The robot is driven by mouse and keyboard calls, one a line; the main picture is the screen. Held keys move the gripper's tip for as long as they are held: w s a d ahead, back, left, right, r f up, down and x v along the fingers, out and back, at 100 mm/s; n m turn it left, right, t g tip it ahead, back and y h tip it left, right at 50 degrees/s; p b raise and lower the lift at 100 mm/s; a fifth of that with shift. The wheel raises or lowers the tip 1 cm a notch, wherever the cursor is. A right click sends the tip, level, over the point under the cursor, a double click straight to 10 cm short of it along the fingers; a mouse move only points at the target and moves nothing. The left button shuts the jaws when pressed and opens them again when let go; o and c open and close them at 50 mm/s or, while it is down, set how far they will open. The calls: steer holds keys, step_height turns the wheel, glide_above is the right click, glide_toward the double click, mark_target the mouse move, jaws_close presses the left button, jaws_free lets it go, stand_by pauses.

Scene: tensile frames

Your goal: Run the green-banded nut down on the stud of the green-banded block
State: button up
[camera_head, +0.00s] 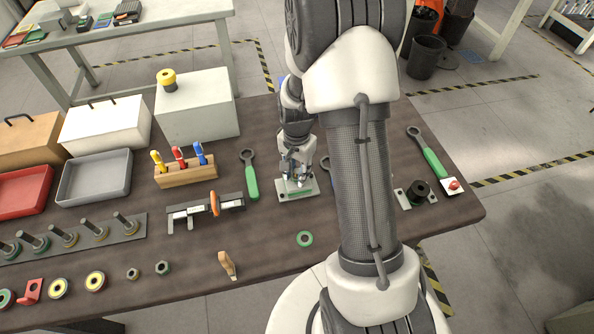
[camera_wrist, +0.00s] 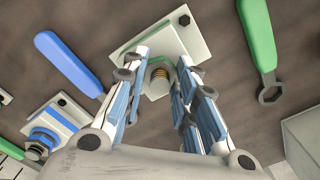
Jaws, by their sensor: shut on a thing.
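The green-banded block (camera_head: 298,194) is a pale plate on the bench with a green strip along its front. In the wrist view the plate (camera_wrist: 185,40) has a dark bolt at one corner. A brass-coloured threaded stud (camera_wrist: 161,73) rises between my fingers. My gripper (camera_head: 297,172) is over the block, pointing down. In the wrist view its fingers (camera_wrist: 160,82) are closed around a pale grey nut (camera_wrist: 157,88) at the stud.
A green-handled wrench (camera_head: 250,175) lies left of the block. A blue-handled wrench (camera_wrist: 68,62) and a blue-banded block (camera_wrist: 52,128) lie on the other side. The front middle bench is mostly clear.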

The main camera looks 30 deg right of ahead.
steer(key=m, duration=0.4)
steer(key=o, duration=0.6)
steer(key=shift+m, duration=1.1)
steer(key=o, duration=0.6)
steer(key=shift+c, duration=0.2)
step_height(320, 180, up, 12)
steer(key=s+a+r+n+t, duration=0.3)
steer(key=s+a+r+n, duration=0.6)
steer(key=s+r+n, duration=0.4)
steer(key=s+a+r+n+t, duration=0.1)
steer(key=s+a+r+n, duration=0.1)
steer(key=s+n, duration=0.3)
steer(key=shift+s+a+r+n+t, duration=0.3)
steer(key=shift+s+a, duration=0.4)
steer(key=shift+s, duration=0.1)
